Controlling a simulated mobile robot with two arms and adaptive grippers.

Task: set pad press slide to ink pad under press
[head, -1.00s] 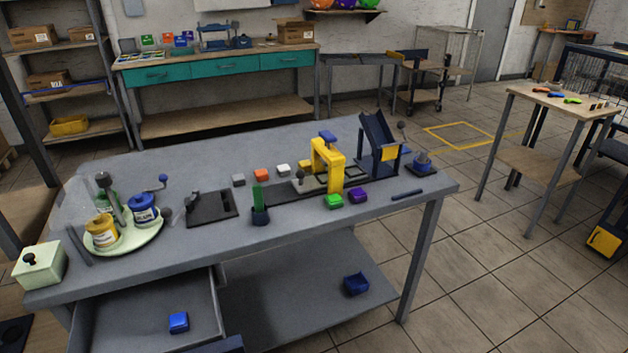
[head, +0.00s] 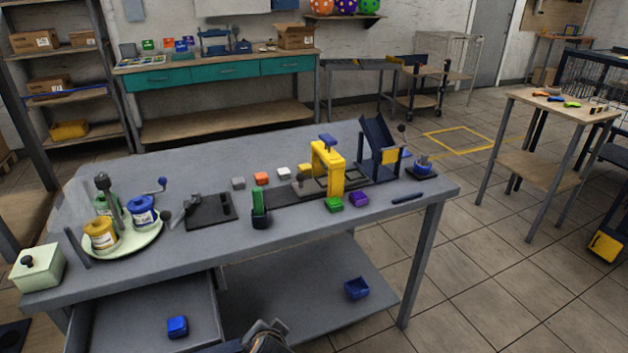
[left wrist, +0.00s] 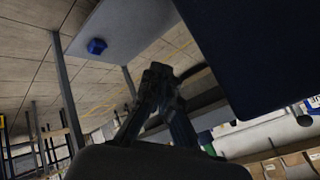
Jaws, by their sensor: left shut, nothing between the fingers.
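The yellow press (head: 334,184) with a blue top stands on the grey table (head: 350,135). A dark slide track (head: 283,194) runs under it, with a small round knob (head: 299,177) at the press's left side. I cannot tell from this distance where along the track the slide sits or whether an ink pad is in it. My left gripper (left wrist: 158,73) is shut and empty in the left wrist view, away from these things. My right gripper is not in view.
A green tray (head: 156,240) with paint jars stands at the left. A dark blue angled stand (head: 379,145) is right of the press. An open drawer (head: 110,318) juts out at the front left.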

